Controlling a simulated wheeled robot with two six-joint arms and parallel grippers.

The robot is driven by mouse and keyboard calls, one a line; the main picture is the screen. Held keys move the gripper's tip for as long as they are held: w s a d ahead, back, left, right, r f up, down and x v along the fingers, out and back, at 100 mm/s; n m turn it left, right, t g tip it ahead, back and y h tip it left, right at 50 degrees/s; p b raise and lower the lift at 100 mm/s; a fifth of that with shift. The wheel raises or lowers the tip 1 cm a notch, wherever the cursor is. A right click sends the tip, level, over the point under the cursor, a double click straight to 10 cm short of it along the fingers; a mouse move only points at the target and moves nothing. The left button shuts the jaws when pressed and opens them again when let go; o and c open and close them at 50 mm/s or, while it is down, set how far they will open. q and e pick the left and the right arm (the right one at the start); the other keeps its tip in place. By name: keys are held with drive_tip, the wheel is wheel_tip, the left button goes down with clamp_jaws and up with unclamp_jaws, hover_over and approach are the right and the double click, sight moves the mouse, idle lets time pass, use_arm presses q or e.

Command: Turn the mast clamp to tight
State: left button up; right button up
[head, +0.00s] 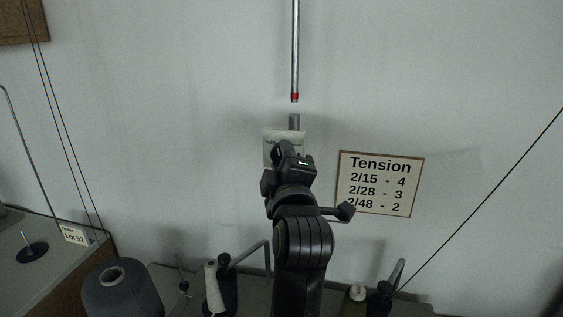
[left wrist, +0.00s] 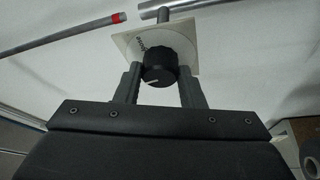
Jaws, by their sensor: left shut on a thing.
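A short white line marks the knob's face. My left gripper (left wrist: 160,76) has one finger on each side of the knob and is shut on it. In the head view my left gripper (head: 290,156) covers the knob, and only part of the plate (head: 270,136) shows. A short grey tube stub (head: 294,122) stands above the plate. A grey mast rod with a red band (head: 295,50) hangs above the stub, with a gap between them. My right gripper is not in view.
A Tension card (head: 379,183) is on the wall to the right of my gripper. Below are a grey yarn cone (head: 122,292), a white cone (head: 212,285) and bent rods. A thin dark line runs diagonally at right. The wall around the clamp is mostly clear.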

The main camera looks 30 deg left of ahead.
use_arm(q)
drive_tip(key=n+g+p, duration=0.1)
drive_tip(key=n, duration=0.2)
drive_tip(key=n+h+p, duration=0.1)
drive_tip(key=n+p, duration=0.1)
drive_tip(key=n+g+h+p, duration=0.1)
drive_tip(key=n+p, duration=0.1)
drive_tip(key=n, duration=0.1)
drive_tip(key=shift+r+n+g, duration=0.3)
drive_tip(key=shift+r, duration=0.1)
idle(0.4)
drive_tip(key=o, duration=1)
drive_tip(key=shift+w+f, duration=0.1)
